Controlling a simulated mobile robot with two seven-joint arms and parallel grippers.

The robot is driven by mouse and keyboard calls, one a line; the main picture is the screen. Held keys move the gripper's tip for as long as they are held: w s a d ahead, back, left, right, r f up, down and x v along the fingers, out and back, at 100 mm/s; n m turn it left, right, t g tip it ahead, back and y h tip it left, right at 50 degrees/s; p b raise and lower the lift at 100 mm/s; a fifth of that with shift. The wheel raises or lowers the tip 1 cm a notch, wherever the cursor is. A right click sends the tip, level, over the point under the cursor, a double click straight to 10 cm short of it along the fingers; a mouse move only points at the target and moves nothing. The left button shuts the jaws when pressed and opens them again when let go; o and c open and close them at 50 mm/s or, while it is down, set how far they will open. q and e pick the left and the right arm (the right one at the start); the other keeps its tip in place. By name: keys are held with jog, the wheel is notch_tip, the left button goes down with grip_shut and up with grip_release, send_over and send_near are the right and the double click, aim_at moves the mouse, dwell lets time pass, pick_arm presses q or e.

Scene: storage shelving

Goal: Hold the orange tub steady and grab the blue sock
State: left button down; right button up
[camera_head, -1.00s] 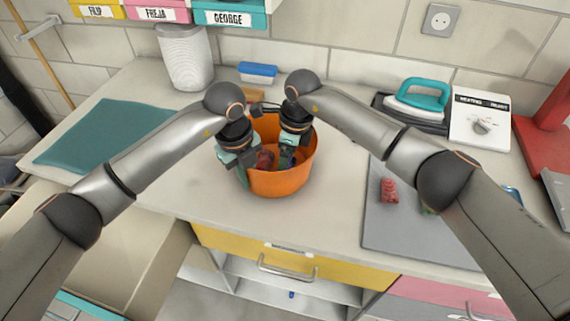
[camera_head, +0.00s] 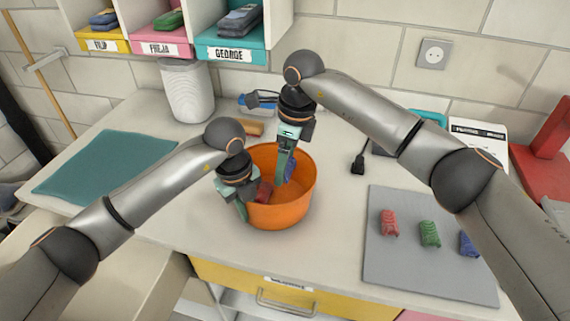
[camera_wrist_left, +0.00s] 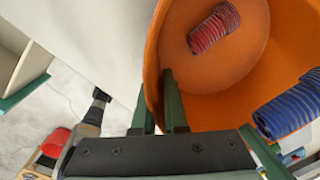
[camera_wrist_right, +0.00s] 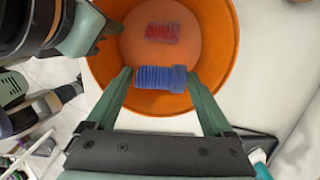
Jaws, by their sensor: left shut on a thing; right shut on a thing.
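The orange tub (camera_head: 280,214) stands on the counter. My left gripper (camera_head: 242,208) is shut on its left rim, with one finger inside and one outside, as the left wrist view (camera_wrist_left: 155,95) shows. My right gripper (camera_head: 286,172) is shut on the blue sock (camera_head: 291,167), a ribbed roll. In the right wrist view the blue sock (camera_wrist_right: 160,78) lies across between the fingertips, above the tub's inside. A red sock (camera_wrist_right: 162,32) lies on the tub floor; it also shows in the left wrist view (camera_wrist_left: 214,27).
A grey mat (camera_head: 400,265) at right bears a red, a green and a blue sock roll. Labelled cubbies (camera_head: 230,55) with folded items hang at the back left. A white ribbed bin (camera_head: 187,92) and a teal mat (camera_head: 105,160) are at left. The counter before the tub is clear.

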pick_arm(q)
jog(key=c, duration=0.9)
grip_release()
jog(key=shift+f, duration=0.1)
